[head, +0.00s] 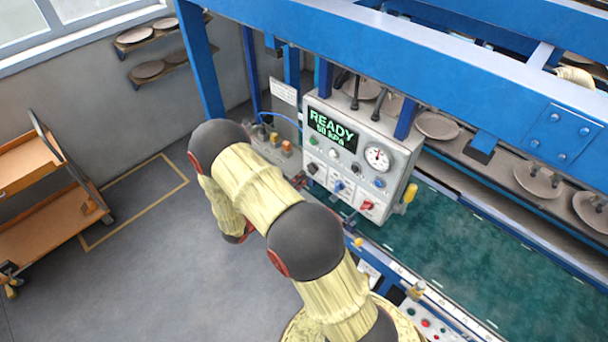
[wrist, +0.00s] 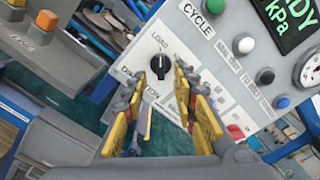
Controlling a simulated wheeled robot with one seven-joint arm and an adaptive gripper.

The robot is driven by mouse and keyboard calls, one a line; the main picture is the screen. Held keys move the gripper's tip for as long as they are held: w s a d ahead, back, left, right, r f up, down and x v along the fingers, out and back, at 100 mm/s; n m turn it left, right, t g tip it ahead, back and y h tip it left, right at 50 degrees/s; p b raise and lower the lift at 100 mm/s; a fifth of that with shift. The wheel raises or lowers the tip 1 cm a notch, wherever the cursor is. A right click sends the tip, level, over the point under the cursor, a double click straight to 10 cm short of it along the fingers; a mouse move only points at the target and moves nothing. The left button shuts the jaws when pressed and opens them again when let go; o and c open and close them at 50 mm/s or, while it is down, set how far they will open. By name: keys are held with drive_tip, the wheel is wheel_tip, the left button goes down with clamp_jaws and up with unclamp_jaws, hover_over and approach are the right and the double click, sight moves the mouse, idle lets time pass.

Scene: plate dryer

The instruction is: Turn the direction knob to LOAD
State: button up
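The direction knob (wrist: 160,67) is a round black knob on the white control panel in the wrist view. The word LOAD is printed above and left of it, and DIRECTION below and left. Its pointer is too small to read surely. It also shows as a small dark knob in the head view (head: 312,168). My gripper (wrist: 161,80) is open and empty. Its two yellow-and-grey fingers point toward the panel, with the tips just below the knob in the picture, one on either side. I see no clear contact. In the head view my arm mostly hides the gripper.
Left of my arm the floor is open, with an orange cart (head: 40,180) beyond.

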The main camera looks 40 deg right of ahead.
drive_tip(key=a, duration=0.7)
drive_tip(key=shift+s+a, duration=0.3)
drive_tip(key=shift+a, duration=0.05)
